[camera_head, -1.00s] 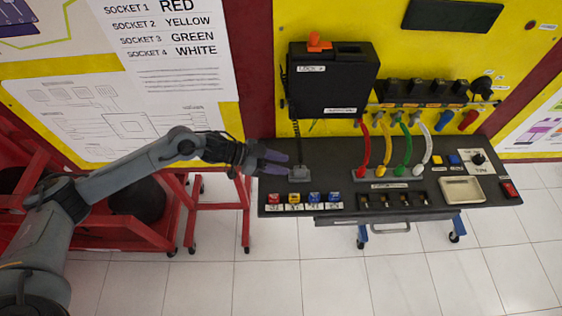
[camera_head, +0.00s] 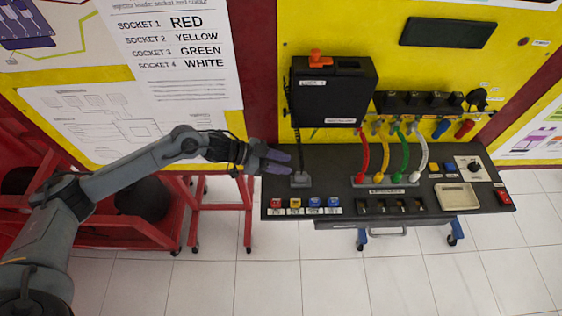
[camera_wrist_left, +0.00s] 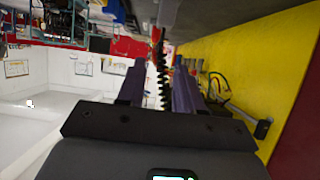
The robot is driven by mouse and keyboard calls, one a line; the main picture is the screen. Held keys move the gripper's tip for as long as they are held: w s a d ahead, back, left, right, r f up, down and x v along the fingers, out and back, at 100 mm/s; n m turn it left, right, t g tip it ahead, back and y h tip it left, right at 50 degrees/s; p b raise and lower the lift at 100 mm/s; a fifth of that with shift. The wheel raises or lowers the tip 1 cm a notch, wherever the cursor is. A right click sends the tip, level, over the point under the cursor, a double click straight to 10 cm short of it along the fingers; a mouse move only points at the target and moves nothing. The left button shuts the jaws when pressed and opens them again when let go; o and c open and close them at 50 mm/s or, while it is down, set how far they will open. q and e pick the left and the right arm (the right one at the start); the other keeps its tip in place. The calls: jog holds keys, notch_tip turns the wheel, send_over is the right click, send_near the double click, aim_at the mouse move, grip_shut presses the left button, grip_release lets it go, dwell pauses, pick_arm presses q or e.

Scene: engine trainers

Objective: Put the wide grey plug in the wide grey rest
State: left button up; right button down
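A grey block (camera_head: 300,181) stands on the left part of the black bench, below the end of a black coiled cord. It is where the plug and its rest would show; I cannot tell plug from rest at this size. The coiled cord (camera_head: 297,131) hangs from the left side of the black box. My left gripper (camera_head: 283,162) is just left of the cord and a little above the block, its purple fingers apart. In the left wrist view the cord (camera_wrist_left: 163,75) shows between the open fingers (camera_wrist_left: 158,85); no plug is clear there. My right gripper is out of view.
The black box (camera_head: 333,92) with an orange lever is on the yellow panel. Red, yellow, green and white cables (camera_head: 404,152) rise from a grey strip right of the block. Coloured buttons (camera_head: 304,203) line the bench front. A red frame (camera_head: 215,205) stands left.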

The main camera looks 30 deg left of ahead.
pick_arm(q)
jog(key=o, duration=0.6)
jog(key=shift+c, duration=0.2)
jog(key=shift+a, duration=0.1)
jog(key=v, duration=1)
jog(key=shift+s+a, duration=0.25)
